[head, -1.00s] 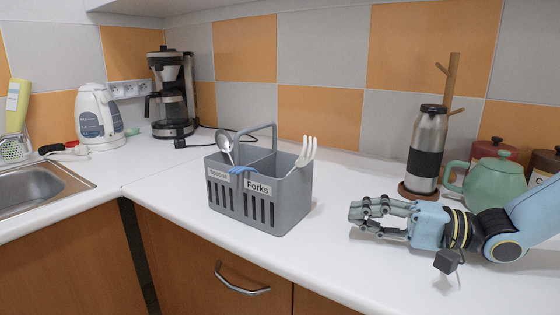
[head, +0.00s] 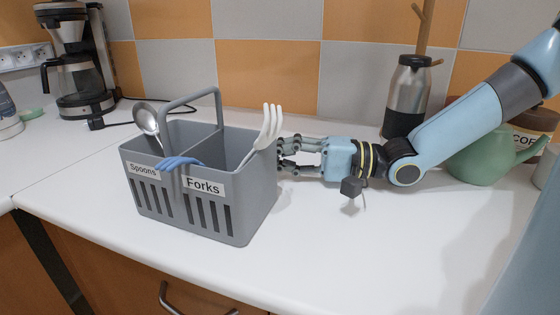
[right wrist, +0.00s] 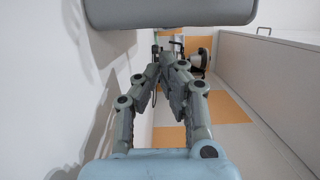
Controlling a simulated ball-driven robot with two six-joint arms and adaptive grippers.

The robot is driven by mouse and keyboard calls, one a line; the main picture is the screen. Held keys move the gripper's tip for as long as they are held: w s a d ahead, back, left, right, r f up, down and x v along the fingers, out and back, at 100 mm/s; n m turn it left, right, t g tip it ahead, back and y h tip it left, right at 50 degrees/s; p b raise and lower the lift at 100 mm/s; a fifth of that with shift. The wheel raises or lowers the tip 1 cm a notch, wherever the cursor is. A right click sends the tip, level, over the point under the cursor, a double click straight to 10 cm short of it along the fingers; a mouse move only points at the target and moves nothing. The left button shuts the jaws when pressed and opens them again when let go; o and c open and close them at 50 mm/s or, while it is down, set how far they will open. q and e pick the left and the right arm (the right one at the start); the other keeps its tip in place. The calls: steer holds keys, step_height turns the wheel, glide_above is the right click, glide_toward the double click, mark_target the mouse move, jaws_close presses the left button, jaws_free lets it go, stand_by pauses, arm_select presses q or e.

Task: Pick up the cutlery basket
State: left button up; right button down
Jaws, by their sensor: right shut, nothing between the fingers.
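The grey cutlery basket (head: 210,212) stands upright on the white counter in the head view, with its arched handle up. Its front has labels reading Spoons and Forks. A metal spoon (head: 146,118) leans in the left compartment and a white fork (head: 266,135) in the right one. A blue item (head: 179,162) lies at the divider. My right gripper (head: 281,153) is at the basket's right side, low over the counter, pointing left; I cannot tell whether it touches. In the right wrist view its fingers (right wrist: 168,62) are shut and empty. My left gripper is not in view.
A coffee maker (head: 78,65) is at the back left. The counter (head: 330,245) in front of my right gripper is clear.

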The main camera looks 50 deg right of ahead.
mark_target(241, 155)
steer(key=b+x, duration=0.1)
steer(key=x, duration=0.1)
steer(key=b+x, duration=0.1)
steer(key=x, duration=0.1)
steer(key=b+x, duration=0.1)
steer(key=shift+w+a+f, duration=0.2)
steer(key=shift+w+f, duration=0.05)
steer(key=shift+w, duration=0.1)
steer(key=shift+w+a+b, duration=0.15)
steer(key=shift+w+b, duration=0.05)
steer(key=shift+b, duration=0.2)
steer(key=shift+w+a+r, duration=0.1)
steer(key=shift+w+r, duration=0.1)
